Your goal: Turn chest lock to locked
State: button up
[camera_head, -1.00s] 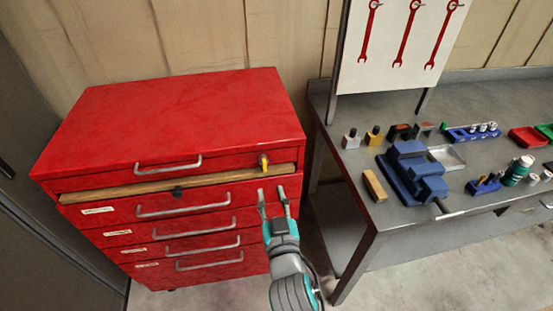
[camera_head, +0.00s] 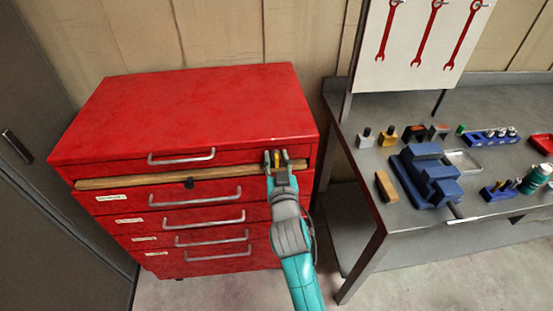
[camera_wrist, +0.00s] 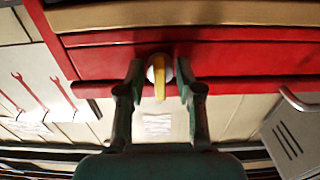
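The red tool chest (camera_head: 190,110) stands at the left in the head view. Its lock is a yellow key-like lever (camera_wrist: 158,78) on a round pale base at the right of the top drawer front. In the head view the lever (camera_head: 277,157) shows between my fingers. My gripper (camera_head: 276,157) is at the chest front, fingers on either side of the lever. In the wrist view my gripper (camera_wrist: 159,85) is open, with gaps between the lever and both fingers. The lever points straight along the picture's vertical there.
The top drawer handle (camera_head: 181,157) is left of my gripper. A wooden strip (camera_head: 130,180) runs under the top drawer. A grey workbench (camera_head: 400,215) with a blue vise (camera_head: 425,175) and small items stands to the right.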

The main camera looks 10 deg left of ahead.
grip_shut()
jog(key=shift+n, duration=0.3)
jog(key=n, duration=0.3)
jog(key=shift+n, duration=0.3)
jog(key=n, duration=0.4)
jog(key=shift+a, duration=0.1)
jog(key=n, duration=0.5)
jog(key=shift+f, duration=0.1)
jog(key=n, duration=0.4)
jog(key=shift+a+n, duration=0.1)
jog(key=shift+n, duration=0.2)
jog(key=shift+f, duration=0.1)
